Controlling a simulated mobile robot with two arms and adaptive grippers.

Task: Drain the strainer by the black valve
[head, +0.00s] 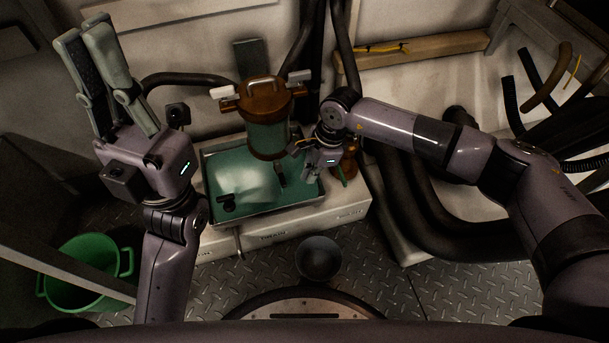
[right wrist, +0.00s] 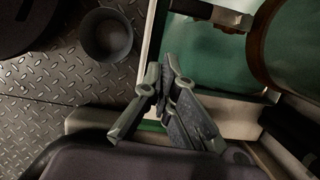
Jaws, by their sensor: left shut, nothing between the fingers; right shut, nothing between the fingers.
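The strainer (head: 267,133), a clear green cylinder with a brown lid and white-tipped clamps, stands at the back of a tray (head: 203,178) of teal liquid. A black fitting (head: 228,203) sits at the tray's front left, and a small dark one (head: 281,176) shows below the strainer; I cannot tell which is the black valve. My right gripper (head: 310,172) is shut and empty beside the strainer's lower right; its closed fingers also show in the right wrist view (right wrist: 160,70), over the tray edge. My left gripper (head: 82,32) is shut and empty, raised at far left, away from the strainer.
A grey bowl (head: 318,258) stands on the tread-plate floor in front of the tray's base. A green bucket (head: 88,275) is at lower left. A brass fitting with a green handle (head: 347,172) and thick black hoses (head: 405,205) are at the right.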

